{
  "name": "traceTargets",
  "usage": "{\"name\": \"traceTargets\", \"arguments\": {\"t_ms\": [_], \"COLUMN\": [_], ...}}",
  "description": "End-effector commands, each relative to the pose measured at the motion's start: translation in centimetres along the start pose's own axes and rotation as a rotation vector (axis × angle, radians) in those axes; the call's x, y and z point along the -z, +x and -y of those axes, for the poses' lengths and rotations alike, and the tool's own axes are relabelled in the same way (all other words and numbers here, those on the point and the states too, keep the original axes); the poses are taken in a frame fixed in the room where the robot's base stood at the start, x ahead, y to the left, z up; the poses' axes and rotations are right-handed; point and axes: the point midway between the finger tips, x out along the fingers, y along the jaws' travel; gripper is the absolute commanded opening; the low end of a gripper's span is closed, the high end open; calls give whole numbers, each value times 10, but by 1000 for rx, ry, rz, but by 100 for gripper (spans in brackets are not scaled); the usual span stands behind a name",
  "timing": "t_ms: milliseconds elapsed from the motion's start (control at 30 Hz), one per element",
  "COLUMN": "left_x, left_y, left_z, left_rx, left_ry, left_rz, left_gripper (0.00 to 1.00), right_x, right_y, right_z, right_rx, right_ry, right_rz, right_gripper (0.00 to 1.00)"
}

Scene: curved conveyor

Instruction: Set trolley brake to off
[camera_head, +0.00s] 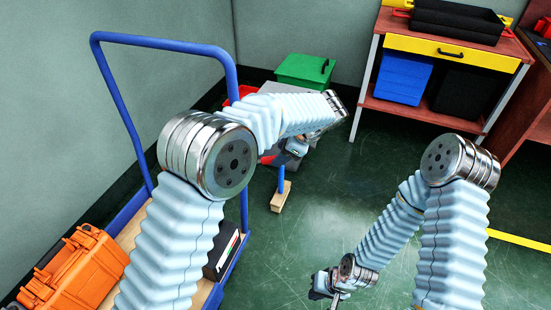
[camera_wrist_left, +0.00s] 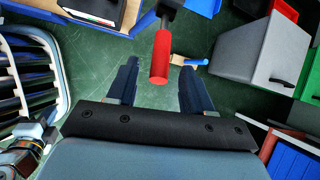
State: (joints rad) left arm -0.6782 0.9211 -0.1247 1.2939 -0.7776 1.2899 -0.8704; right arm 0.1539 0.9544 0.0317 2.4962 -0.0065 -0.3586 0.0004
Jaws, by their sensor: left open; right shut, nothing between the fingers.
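The trolley (camera_head: 240,215) with its tall blue push handle (camera_head: 165,42) stands at the left in the head view. In the left wrist view, a red cylindrical grip (camera_wrist_left: 160,57) hangs from a dark bracket near the trolley's blue edge (camera_wrist_left: 146,20); it looks like the brake lever. My left gripper (camera_head: 292,150) is open, with the red grip in line between its fingertips in the wrist view. I cannot tell how deep the grip sits between them, and I see no contact. My right gripper (camera_head: 328,288) is shut and empty, low over the floor, away from the trolley.
Orange cases (camera_head: 75,268) and a dark box (camera_head: 222,255) rest on the trolley. A small brush (camera_head: 281,192) is on the floor beyond. A green bin (camera_head: 304,70) stands by the wall. A workbench (camera_head: 455,55) holds blue and black crates.

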Motion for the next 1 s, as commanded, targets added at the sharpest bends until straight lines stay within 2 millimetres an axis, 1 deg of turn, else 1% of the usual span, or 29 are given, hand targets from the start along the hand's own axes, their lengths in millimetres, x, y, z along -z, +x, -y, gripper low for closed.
{"name": "traceTargets", "arguments": {"t_ms": [33, 200, 300, 400, 567, 1000], "left_x": [0, 0, 0, 0, 0, 0], "left_y": [-14, -53, -69, -80, -85, -85], "left_z": [0, 0, 0, 0, -1, -1], "left_rx": [3, 1, 0, -1, -3, -3], "left_ry": [-1, 0, 0, 1, 1, 1], "left_rz": [-2, 0, -1, -1, 0, 1], "left_gripper": [51, 51, 51, 51, 51, 51], "right_x": [0, 0, 0, 0, 0, 0], "right_y": [0, -1, -1, -1, -1, -1], "right_z": [0, 0, 0, 0, 0, 1], "right_rx": [0, 0, 0, 0, 0, 0], "right_ry": [0, 0, 0, 0, 0, 0], "right_rz": [0, 0, 0, 0, 0, 0], "right_gripper": [0, 0, 0, 0, 0, 0]}}
